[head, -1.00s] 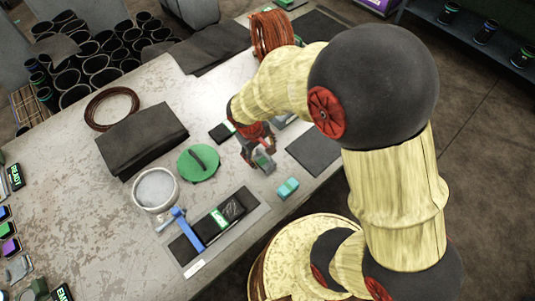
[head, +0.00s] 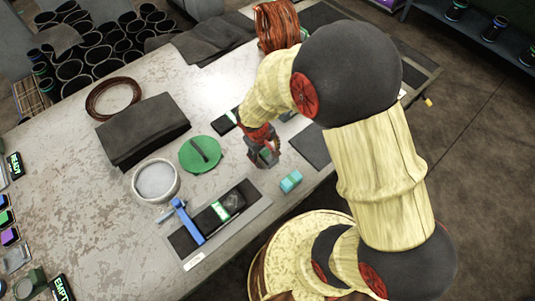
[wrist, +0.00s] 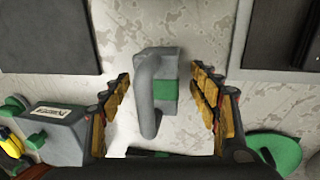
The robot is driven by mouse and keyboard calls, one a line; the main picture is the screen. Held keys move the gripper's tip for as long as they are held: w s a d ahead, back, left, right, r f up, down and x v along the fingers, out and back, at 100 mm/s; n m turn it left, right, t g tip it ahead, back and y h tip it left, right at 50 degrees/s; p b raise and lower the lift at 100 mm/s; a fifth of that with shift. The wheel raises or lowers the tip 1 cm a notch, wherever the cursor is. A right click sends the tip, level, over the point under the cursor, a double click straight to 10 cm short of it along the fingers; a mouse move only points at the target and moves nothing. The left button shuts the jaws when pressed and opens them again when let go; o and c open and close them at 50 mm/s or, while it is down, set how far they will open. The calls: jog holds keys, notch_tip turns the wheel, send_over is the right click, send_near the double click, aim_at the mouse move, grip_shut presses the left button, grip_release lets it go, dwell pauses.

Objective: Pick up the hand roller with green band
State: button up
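The hand roller with the green band (wrist: 165,88) is grey, with a curved grey handle and a green patch on its body. It lies on the worn pale table in the middle of the wrist view. My gripper (wrist: 163,95) is open, with one finger on each side of the roller and gaps showing on both sides. In the head view my gripper (head: 263,152) points down over the table, right of the round green lid (head: 200,154). It largely hides the roller there.
A grey and green device (wrist: 52,132) lies left of the roller in the wrist view. In the head view a small teal block (head: 290,181) lies below my gripper. A dark mat (head: 312,150) lies to its right, and a copper coil (head: 277,25) stands behind.

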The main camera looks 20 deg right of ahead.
jog(key=shift+c, duration=1.2)
jog(key=c, duration=1.1)
jog(key=shift+c, duration=0.3)
